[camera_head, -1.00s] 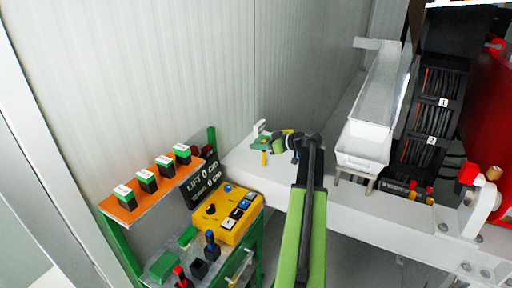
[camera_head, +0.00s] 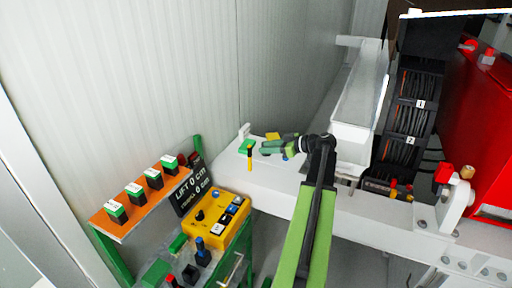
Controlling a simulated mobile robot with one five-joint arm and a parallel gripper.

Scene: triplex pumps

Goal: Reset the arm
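My arm rises from the bottom of the head view as a green link to a black elbow joint. Beyond the elbow, its short green and black forearm points left over the white beam (camera_head: 290,192). My gripper (camera_head: 264,147) is at the left end of this forearm. It is small, and I cannot tell whether its fingers are open or shut. A green fitting with a yellow and black handle (camera_head: 249,157) is just left of the gripper. I cannot tell whether they touch.
At lower left is a green cart with an orange shelf (camera_head: 127,213) of several green-topped blocks, a yellow control box (camera_head: 208,220) and a lift display (camera_head: 192,188). A white trough (camera_head: 357,110), black cable rack (camera_head: 408,115) and red tank (camera_head: 480,140) stand right. A ribbed wall is behind.

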